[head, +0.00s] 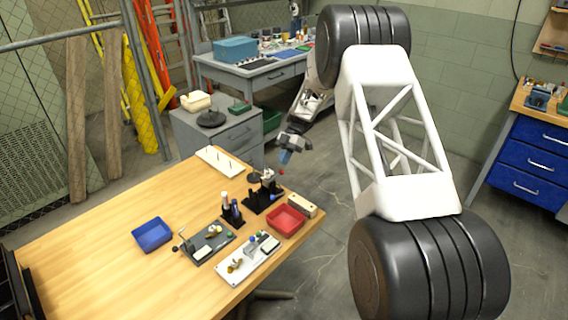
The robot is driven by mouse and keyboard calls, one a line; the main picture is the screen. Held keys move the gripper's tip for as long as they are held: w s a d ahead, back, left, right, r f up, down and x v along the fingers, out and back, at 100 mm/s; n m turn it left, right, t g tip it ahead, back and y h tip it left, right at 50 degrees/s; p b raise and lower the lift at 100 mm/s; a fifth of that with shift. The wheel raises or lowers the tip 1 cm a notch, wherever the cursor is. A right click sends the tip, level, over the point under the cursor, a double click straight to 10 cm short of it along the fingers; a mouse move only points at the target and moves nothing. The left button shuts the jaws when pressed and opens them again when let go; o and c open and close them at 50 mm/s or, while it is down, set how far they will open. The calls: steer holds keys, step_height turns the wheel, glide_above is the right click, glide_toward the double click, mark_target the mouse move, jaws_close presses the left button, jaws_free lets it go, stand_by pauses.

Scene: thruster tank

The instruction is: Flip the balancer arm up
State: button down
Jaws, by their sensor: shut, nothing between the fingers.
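My gripper (284,158) hangs in the air near the table's far right edge, its bluish fingers pointing down and shut, with nothing seen between them. Below and left of it, a dark device (263,190) stands on a black base on the table. It has a round dark disc on its left and upright parts. A small red spot shows just under my fingertips. The balancer arm is too small to pick out with certainty; it may be part of this dark device. I cannot tell its position, or whether my fingers touch anything.
On the wooden table (95,240) are a red tray (286,221), a tan block (301,205), a blue tray (153,235), a black holder with bottles (231,212), a grey board (207,246), a white board (240,271) and a pegged strip (220,161). The table's left part is clear.

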steer(key=v, duration=1.1)
steer(key=shift+w+d+f, duration=0.25)
steer(key=shift+w+d, duration=0.05)
steer(key=shift+w, duration=0.15)
steer(key=s+d+r+m+t+h, duration=0.1)
steer(key=s+d+r+m+t, duration=0.15)
steer(key=s+r+m, duration=0.75)
steer(key=s+d+r+m+t+h, duration=0.2)
steer(key=s+r+m+t, duration=0.15)
steer(key=s+r, duration=1.25)
steer(key=s+d+f+m+t, duration=0.1)
steer(key=s+m, duration=0.3)
steer(key=s, duration=0.8)
steer(key=s+d+f+m+t+h, duration=0.1)
steer(key=s+d+f+m, duration=0.1)
steer(key=s, duration=1.1)
steer(key=s+d+f+m+t+h, duration=0.1)
steer(key=s+f+m, duration=0.3)
steer(key=s, duration=0.8)
steer(key=shift+s+d+m+t, duration=0.3)
steer(key=shift+m+t, duration=0.2)
steer(key=shift+m, duration=0.85)
